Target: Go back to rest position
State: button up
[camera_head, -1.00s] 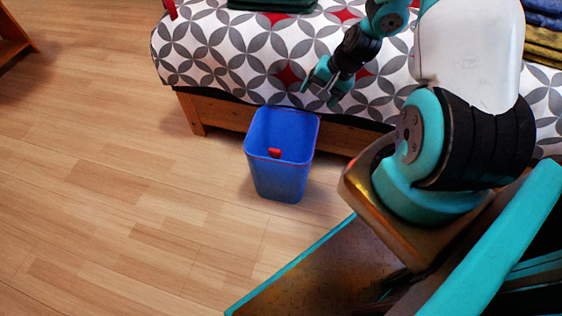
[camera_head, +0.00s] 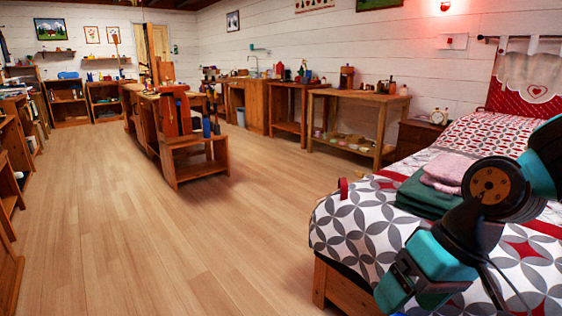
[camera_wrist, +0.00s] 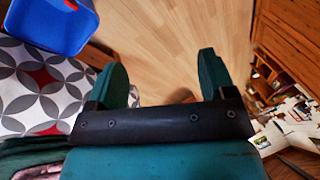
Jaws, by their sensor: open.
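My gripper shows in the wrist view (camera_wrist: 162,80) with its two dark green fingers wide apart and only floor between them. In the head view, my arm's wrist end (camera_head: 425,270) is at the lower right, over the near side of the bed (camera_head: 345,230); its fingertips are not clear there. A blue bin (camera_wrist: 50,22) shows at the upper left of the wrist view, beside the patterned bedspread, apart from the fingers. The bin is out of the head view.
Folded green and pink cloths (camera_head: 440,182) lie on the bed close to my arm. A wooden workbench (camera_head: 195,155) stands mid-room, with a wooden table (camera_head: 350,95) and shelves (camera_head: 68,100) along the walls. The wooden floor (camera_head: 150,240) at left is clear.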

jog(key=s+a+r+n, duration=0.3)
jog(key=s+r+n, duration=0.1)
jog(key=s, duration=0.4)
notch_tip(320, 180, up, 31)
jog(key=p, duration=3)
jog(key=shift+s+a+f+g, duration=0.15)
jog(key=shift+s+g, duration=0.1)
jog(key=shift+g, duration=0.15)
